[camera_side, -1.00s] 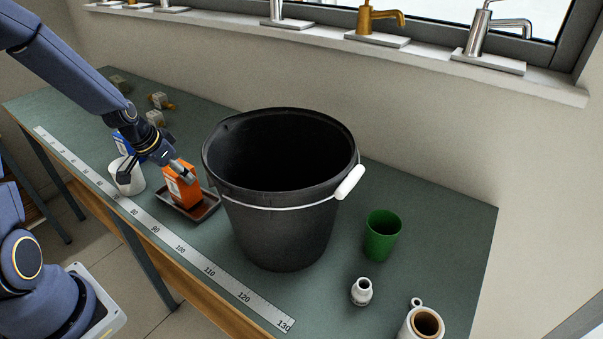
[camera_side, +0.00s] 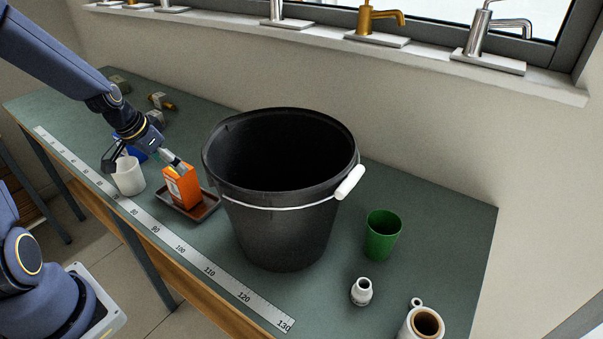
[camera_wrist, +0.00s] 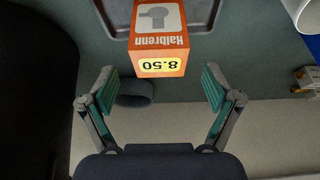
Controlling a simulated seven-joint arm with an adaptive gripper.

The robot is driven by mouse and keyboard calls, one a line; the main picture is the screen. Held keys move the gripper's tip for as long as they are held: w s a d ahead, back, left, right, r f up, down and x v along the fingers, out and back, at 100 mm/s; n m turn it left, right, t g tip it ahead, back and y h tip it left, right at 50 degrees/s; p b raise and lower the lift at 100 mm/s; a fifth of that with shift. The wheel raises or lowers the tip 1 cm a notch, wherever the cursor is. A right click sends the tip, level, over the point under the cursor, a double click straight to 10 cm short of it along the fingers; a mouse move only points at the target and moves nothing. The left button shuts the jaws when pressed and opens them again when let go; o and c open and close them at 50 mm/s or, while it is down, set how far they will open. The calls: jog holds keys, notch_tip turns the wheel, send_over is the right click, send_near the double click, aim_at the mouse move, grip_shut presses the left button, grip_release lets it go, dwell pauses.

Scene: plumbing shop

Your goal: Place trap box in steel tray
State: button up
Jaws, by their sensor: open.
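The orange trap box (camera_side: 183,187) stands upright in the shallow steel tray (camera_side: 210,209). In the wrist view, the box (camera_wrist: 158,45) shows its printed side and its yellow 8.50 label, and part of the tray (camera_wrist: 204,24) shows behind it. My gripper (camera_side: 146,164) is open in the side view, with one finger close to the top of the box; whether they touch is unclear. In the wrist view, the spread fingers of my gripper (camera_wrist: 160,85) are empty, and the box lies ahead of them. The arm and box hide part of the tray.
A large black bucket (camera_side: 280,230) stands just right of the tray. A white cup (camera_side: 130,177) and a blue object (camera_side: 137,154) are on its left. A ruler strip (camera_side: 180,250) runs along the front edge. A green cup (camera_side: 382,236) is farther right.

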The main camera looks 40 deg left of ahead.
jog(key=v, duration=0.7)
jog(key=s+d+r, duration=0.5)
jog(key=d, duration=0.3)
jog(key=s+d+r+t, duration=0.1)
jog(key=s+d+r, duration=0.4)
jog(key=d, duration=0.3)
jog(key=shift+s, duration=0.8)
